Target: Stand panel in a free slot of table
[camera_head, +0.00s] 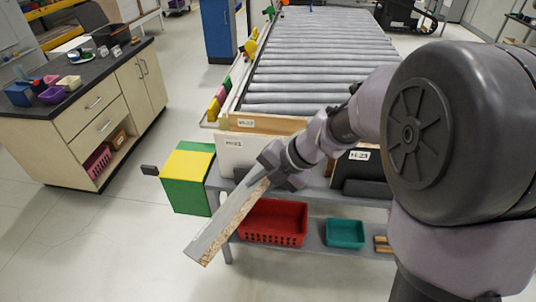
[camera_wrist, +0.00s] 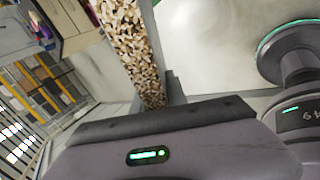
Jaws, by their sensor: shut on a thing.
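My gripper (camera_head: 272,175) is shut on the panel (camera_head: 228,226), a board with a pale face and a speckled chipboard edge. The panel tilts down to the left, its lower end in the air in front of the table's left side. In the wrist view the chipboard edge of the panel (camera_wrist: 130,45) runs up from my gripper (camera_wrist: 158,103). The table (camera_head: 312,190) is a grey low stand; a white labelled board (camera_head: 233,147) and a dark labelled board (camera_head: 362,170) stand at its top. My arm hides part of the tabletop, and I cannot tell which slots are free.
A roller conveyor (camera_head: 320,60) stretches behind the table. A green and yellow box (camera_head: 188,180) sits at the table's left. A red basket (camera_head: 275,222) and teal bin (camera_head: 345,233) stand on the lower shelf. A workbench (camera_head: 90,95) stands left; open floor lies between.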

